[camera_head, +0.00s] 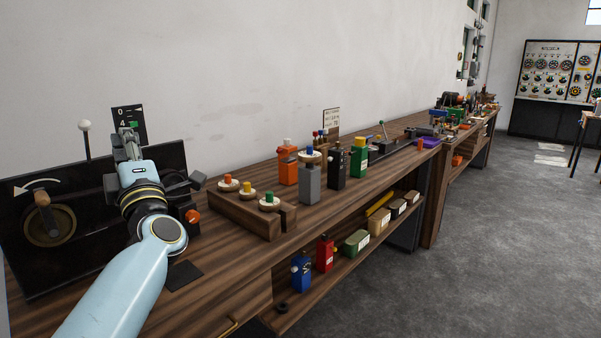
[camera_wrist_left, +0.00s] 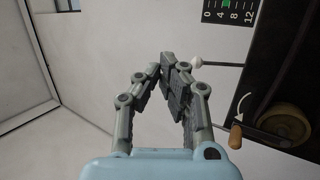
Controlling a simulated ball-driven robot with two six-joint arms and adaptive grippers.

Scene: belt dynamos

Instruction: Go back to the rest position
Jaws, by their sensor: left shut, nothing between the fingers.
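My left arm comes in from the lower left in the head view, over the left end of the wooden bench (camera_head: 225,262). My left gripper (camera_head: 127,138) points away from me in front of the black panel (camera_head: 30,262). In the left wrist view the fingers of my left gripper (camera_wrist_left: 168,75) are together and hold nothing. The panel carries a brass wheel with a wooden crank handle (camera_head: 42,198), clear of the fingers. A lever with a white knob (camera_head: 84,126) stands at the panel's top, and it shows beside the fingers in the wrist view (camera_wrist_left: 196,62). My right gripper is not in view.
A black scale plate (camera_head: 128,118) stands behind the gripper. A wooden block with coloured knobs (camera_head: 240,208) and several bottles, such as an orange one (camera_head: 288,165), stand to the right. A shelf below holds more bottles and boxes (camera_head: 356,241). The floor (camera_head: 450,270) at right is clear.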

